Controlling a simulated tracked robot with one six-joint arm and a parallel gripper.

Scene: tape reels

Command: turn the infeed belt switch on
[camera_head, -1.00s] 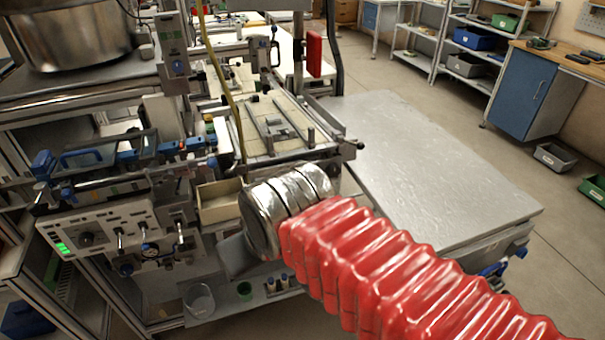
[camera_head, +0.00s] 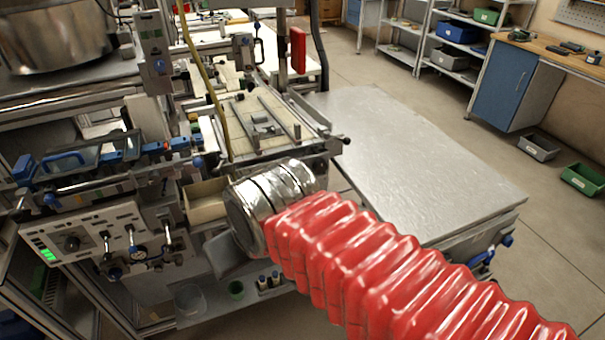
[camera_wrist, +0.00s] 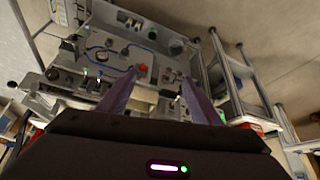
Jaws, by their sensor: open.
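A pale control panel (camera_head: 85,235) is on the front of the machine at left in the head view. It has a round dark knob, several small metal toggle levers (camera_head: 132,238) and lit green lamps (camera_head: 47,250). I cannot read the labels, so I cannot tell which lever is the infeed belt switch or how it is set. My gripper (camera_wrist: 160,88) shows in the wrist view with its two fingers apart and nothing between them. Machine panels with small levers (camera_wrist: 100,73) and a red button (camera_wrist: 142,68) lie beyond the fingertips, apart from them.
My red-sleeved arm crosses the head view, its metal wrist right of the panel. Blue-handled rods (camera_head: 110,185) sit above the panel. A grey table (camera_head: 420,160) stands clear at right.

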